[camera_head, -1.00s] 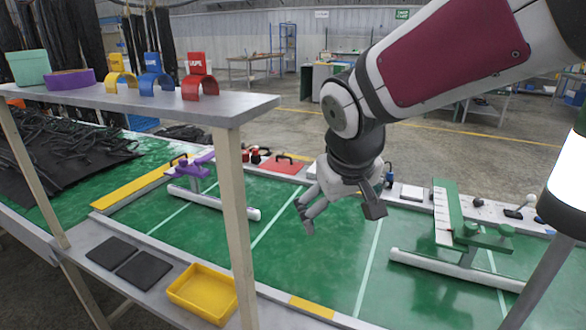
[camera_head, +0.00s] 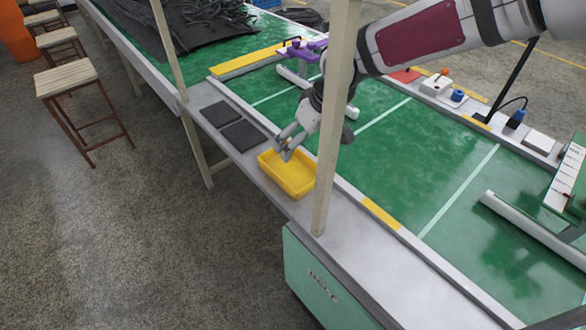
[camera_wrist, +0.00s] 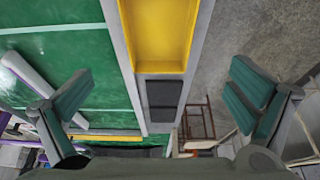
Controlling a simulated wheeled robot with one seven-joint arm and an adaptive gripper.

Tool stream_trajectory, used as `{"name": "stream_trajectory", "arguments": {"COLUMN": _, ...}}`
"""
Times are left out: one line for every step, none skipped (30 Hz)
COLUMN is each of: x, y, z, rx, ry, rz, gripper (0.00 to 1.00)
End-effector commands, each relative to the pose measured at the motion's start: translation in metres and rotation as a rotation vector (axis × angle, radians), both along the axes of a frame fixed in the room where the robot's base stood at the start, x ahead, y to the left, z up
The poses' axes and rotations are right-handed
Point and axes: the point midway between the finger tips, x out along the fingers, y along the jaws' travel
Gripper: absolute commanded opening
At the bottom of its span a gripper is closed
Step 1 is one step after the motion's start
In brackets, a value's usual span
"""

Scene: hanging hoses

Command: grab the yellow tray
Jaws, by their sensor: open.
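The yellow tray (camera_head: 299,190) is a shallow rectangular box on the grey ledge along the table's front. It is upright and looks empty. My gripper (camera_head: 284,146) hangs over the tray's far left end in the head view, fingers spread and pointing down. Nothing is between the fingers. In the wrist view the tray (camera_wrist: 160,60) lies at the top middle, cut off by the frame's upper edge. The open fingers of my gripper (camera_wrist: 160,104) stand wide to either side, and I see no contact with the tray.
A shelf post (camera_head: 328,165) rises close beside the tray, and my arm crosses it in the picture. Two dark pads (camera_head: 243,135) lie on the ledge left of the tray. A purple fixture (camera_head: 305,50) stands on the green table (camera_head: 400,150). Open floor lies in front.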

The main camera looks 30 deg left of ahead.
Motion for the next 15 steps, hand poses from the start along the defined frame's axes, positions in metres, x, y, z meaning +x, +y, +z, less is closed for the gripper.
{"name": "stream_trajectory", "arguments": {"x": 0.000, "y": 0.003, "z": -0.006, "rx": 0.001, "ry": 0.002, "rz": 0.005, "gripper": 1.00}}
{"name": "stream_trajectory", "arguments": {"x": 0.000, "y": 0.005, "z": -0.010, "rx": 0.001, "ry": 0.004, "rz": 0.006, "gripper": 1.00}}
{"name": "stream_trajectory", "arguments": {"x": 0.001, "y": 0.007, "z": -0.016, "rx": 0.000, "ry": 0.004, "rz": 0.006, "gripper": 1.00}}
{"name": "stream_trajectory", "arguments": {"x": 0.001, "y": 0.009, "z": -0.021, "rx": 0.000, "ry": 0.004, "rz": 0.007, "gripper": 1.00}}
{"name": "stream_trajectory", "arguments": {"x": 0.002, "y": 0.011, "z": -0.027, "rx": 0.000, "ry": 0.005, "rz": 0.007, "gripper": 1.00}}
{"name": "stream_trajectory", "arguments": {"x": 0.004, "y": 0.013, "z": -0.035, "rx": 0.000, "ry": 0.004, "rz": 0.006, "gripper": 1.00}}
{"name": "stream_trajectory", "arguments": {"x": 0.005, "y": 0.016, "z": -0.040, "rx": 0.000, "ry": 0.004, "rz": 0.006, "gripper": 1.00}}
{"name": "stream_trajectory", "arguments": {"x": 0.005, "y": 0.018, "z": -0.045, "rx": 0.000, "ry": 0.004, "rz": 0.006, "gripper": 1.00}}
{"name": "stream_trajectory", "arguments": {"x": 0.007, "y": 0.020, "z": -0.052, "rx": -0.001, "ry": 0.004, "rz": 0.006, "gripper": 1.00}}
{"name": "stream_trajectory", "arguments": {"x": 0.007, "y": 0.022, "z": -0.057, "rx": -0.001, "ry": 0.004, "rz": 0.005, "gripper": 1.00}}
{"name": "stream_trajectory", "arguments": {"x": 0.008, "y": 0.023, "z": -0.061, "rx": -0.001, "ry": 0.004, "rz": 0.006, "gripper": 1.00}}
{"name": "stream_trajectory", "arguments": {"x": 0.009, "y": 0.025, "z": -0.066, "rx": 0.000, "ry": 0.003, "rz": 0.006, "gripper": 1.00}}
{"name": "stream_trajectory", "arguments": {"x": 0.010, "y": 0.027, "z": -0.069, "rx": 0.001, "ry": 0.004, "rz": 0.004, "gripper": 1.00}}
{"name": "stream_trajectory", "arguments": {"x": 0.010, "y": 0.028, "z": -0.071, "rx": 0.000, "ry": 0.003, "rz": 0.003, "gripper": 1.00}}
{"name": "stream_trajectory", "arguments": {"x": 0.011, "y": 0.029, "z": -0.074, "rx": 0.000, "ry": 0.002, "rz": 0.003, "gripper": 1.00}}
